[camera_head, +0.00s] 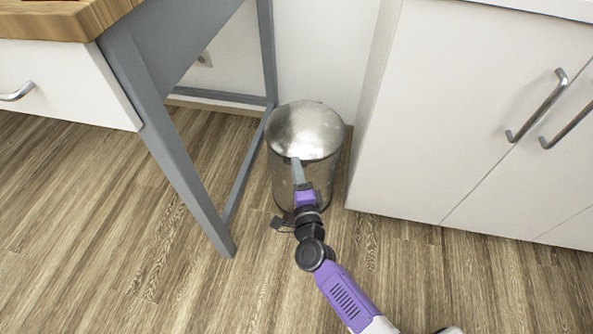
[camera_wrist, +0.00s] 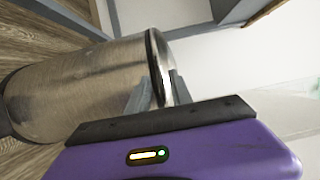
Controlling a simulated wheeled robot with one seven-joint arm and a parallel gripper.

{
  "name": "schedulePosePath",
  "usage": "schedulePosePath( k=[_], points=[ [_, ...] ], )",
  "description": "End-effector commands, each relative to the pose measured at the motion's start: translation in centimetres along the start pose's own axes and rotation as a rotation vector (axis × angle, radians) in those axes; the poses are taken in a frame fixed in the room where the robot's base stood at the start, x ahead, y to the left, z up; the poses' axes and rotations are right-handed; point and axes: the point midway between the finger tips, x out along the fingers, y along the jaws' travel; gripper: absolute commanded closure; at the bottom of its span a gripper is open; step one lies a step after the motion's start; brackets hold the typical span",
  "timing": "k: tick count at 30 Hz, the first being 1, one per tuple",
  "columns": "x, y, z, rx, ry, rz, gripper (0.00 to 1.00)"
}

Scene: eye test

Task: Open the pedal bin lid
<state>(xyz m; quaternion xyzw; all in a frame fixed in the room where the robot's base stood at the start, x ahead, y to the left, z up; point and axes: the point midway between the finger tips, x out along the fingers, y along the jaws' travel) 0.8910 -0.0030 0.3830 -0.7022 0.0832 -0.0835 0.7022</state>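The pedal bin (camera_head: 283,180) is a brushed-metal cylinder standing upright on the floor, with a shiny domed lid (camera_head: 305,128) that looks closed. In the wrist view the bin body (camera_wrist: 85,85) appears on its side, with a dark rim at the lid's edge and a bright sliver of the lid (camera_wrist: 164,62). My gripper (camera_head: 296,162) is at the bin's near side, at the height of the lid's front edge. Its fingers (camera_wrist: 158,92) stand apart on either side of the rim line; contact cannot be told.
A grey-legged table (camera_head: 185,165) with a wooden top stands close on the left. A white cabinet (camera_head: 450,110) with metal handles is close on the right. A white wall is behind the bin. The wooden floor (camera_head: 90,230) in front is clear.

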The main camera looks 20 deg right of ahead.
Motion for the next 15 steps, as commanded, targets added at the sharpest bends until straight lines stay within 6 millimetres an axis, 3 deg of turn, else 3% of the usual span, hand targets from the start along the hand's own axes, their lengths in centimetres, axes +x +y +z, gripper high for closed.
schedulePosePath(
  k=[7, 11, 15],
  points=[
    [0.07, -0.01, 0.00, 0.000, 0.000, 0.001, 0.74],
    [0.05, -0.01, 0.01, 0.000, -0.001, 0.000, 0.99],
    [0.04, 0.00, 0.01, 0.000, -0.001, 0.001, 1.00]
  ],
)
